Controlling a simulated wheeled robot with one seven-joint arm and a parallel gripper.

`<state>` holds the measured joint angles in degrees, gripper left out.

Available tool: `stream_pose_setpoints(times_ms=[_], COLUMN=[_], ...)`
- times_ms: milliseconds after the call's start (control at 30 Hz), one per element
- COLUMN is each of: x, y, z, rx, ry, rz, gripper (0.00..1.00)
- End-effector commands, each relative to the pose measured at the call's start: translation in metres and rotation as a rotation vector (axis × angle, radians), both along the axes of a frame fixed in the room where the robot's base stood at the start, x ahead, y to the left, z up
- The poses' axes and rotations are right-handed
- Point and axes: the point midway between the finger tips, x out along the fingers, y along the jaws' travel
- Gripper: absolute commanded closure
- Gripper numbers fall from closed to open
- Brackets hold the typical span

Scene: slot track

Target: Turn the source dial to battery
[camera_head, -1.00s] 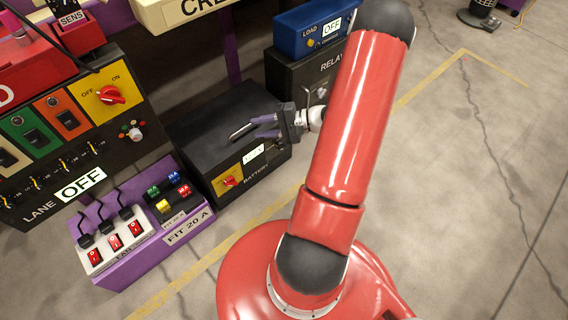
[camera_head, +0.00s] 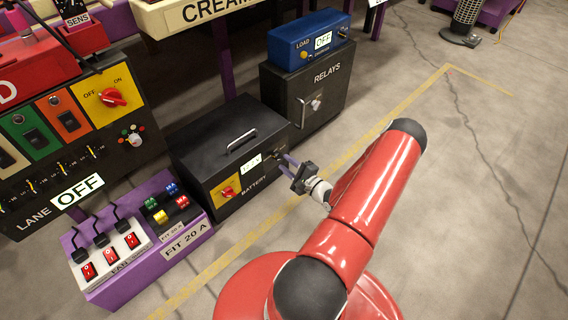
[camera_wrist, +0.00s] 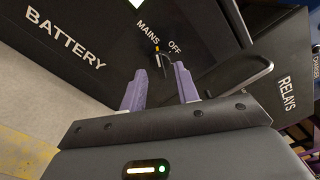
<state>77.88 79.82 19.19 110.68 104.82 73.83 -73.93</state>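The black battery box (camera_head: 232,140) stands on the floor left of my gripper (camera_head: 284,160). In the wrist view, a small dark dial (camera_wrist: 160,62) with a light and orange pointer mark sits on the box's face. The words MAINS and OFF are printed around it. I cannot tell exactly which word the pointer marks. My gripper (camera_wrist: 159,78) is open, and its two purple fingers point at the face on either side of the dial. No contact can be made out. In the head view the dial is too small to read.
A yellow plate with a red knob (camera_head: 228,191) is on the box's front. The relays cabinet (camera_head: 304,88) stands behind it, with a blue load box (camera_head: 308,38) on top. The purple fuse stand (camera_head: 180,225) is left.

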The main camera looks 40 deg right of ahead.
Motion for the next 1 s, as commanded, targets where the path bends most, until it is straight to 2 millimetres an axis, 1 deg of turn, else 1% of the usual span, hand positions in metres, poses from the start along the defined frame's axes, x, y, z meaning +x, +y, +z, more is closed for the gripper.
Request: stream_pose_setpoints(times_ms=[33,100,200,467,633,700,1000], x=[0.007,0.013,0.019,0.02,0.02,0.02,0.02], y=[0.0,0.001,0.002,0.002,0.002,0.002,0.002], z=[-0.001,-0.001,0.0,0.0,0.0,0.0,0.0], rx=[-0.001,-0.001,0.0,0.0,0.0,0.0,0.043], ry=[0.0,-0.001,0.0,0.001,0.001,0.001,0.005], rz=[0.0,0.001,0.001,0.0,0.0,0.0,0.001], gripper=[0.69,0.69,0.69,0.69,0.9,0.97,0.97])
